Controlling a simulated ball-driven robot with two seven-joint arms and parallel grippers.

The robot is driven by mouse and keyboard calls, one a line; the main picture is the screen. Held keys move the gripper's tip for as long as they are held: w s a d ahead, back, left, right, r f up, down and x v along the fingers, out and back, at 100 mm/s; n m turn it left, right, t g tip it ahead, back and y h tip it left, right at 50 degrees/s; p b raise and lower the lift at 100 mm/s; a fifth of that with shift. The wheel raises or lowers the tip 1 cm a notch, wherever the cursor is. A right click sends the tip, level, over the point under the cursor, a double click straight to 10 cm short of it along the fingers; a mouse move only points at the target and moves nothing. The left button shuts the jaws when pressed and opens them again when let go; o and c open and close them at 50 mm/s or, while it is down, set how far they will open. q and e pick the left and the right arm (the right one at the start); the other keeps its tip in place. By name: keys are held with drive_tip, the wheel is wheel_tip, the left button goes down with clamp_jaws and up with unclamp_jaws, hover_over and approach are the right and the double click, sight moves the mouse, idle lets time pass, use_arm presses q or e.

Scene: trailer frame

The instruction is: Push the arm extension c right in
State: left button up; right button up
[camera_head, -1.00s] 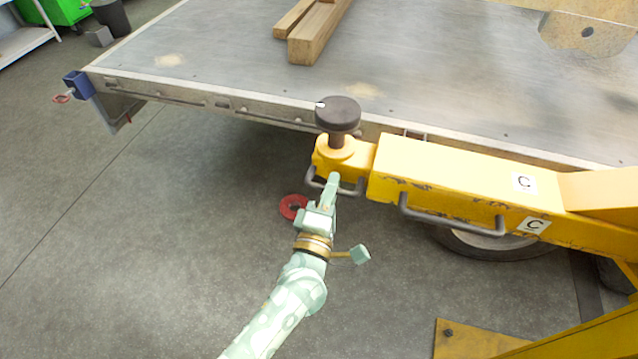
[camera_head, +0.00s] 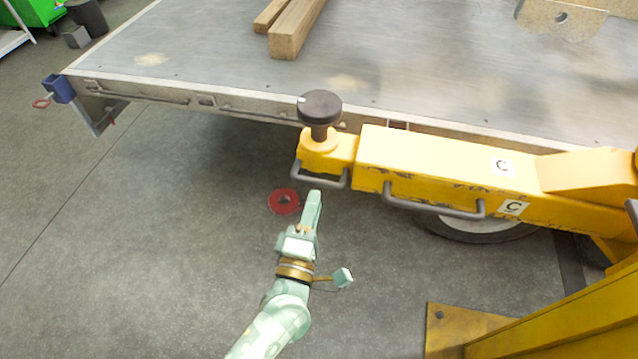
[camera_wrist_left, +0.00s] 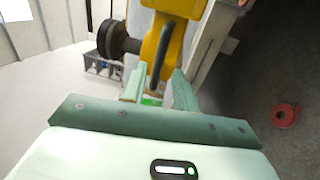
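The arm extension c (camera_head: 340,152) is the short yellow end piece at the left end of the yellow beam (camera_head: 430,165), which bears two "C" labels. A length of it stands out of the beam. It carries a grey handle (camera_head: 320,180) and a dark round pad on a post (camera_head: 320,107). My left gripper (camera_head: 314,195) is just below the handle in the head view. In the left wrist view, its two fingers (camera_wrist_left: 157,88) are apart, with the handle (camera_wrist_left: 160,60) ahead between them; I cannot tell whether they touch it. My right gripper is not in view.
A second grey handle (camera_head: 430,208) runs along the beam's side, above a wheel (camera_head: 482,230). The trailer bed (camera_head: 200,60) lies behind, with wooden beams (camera_head: 296,28) on it. A red ring (camera_head: 272,203) lies on the floor.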

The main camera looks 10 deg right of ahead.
use_arm(q)
drive_tip(key=p+v, duration=0.1)
drive_tip(key=v, duration=0.9)
drive_tip(key=shift+s, duration=0.25)
drive_tip(key=shift+f, duration=0.1)
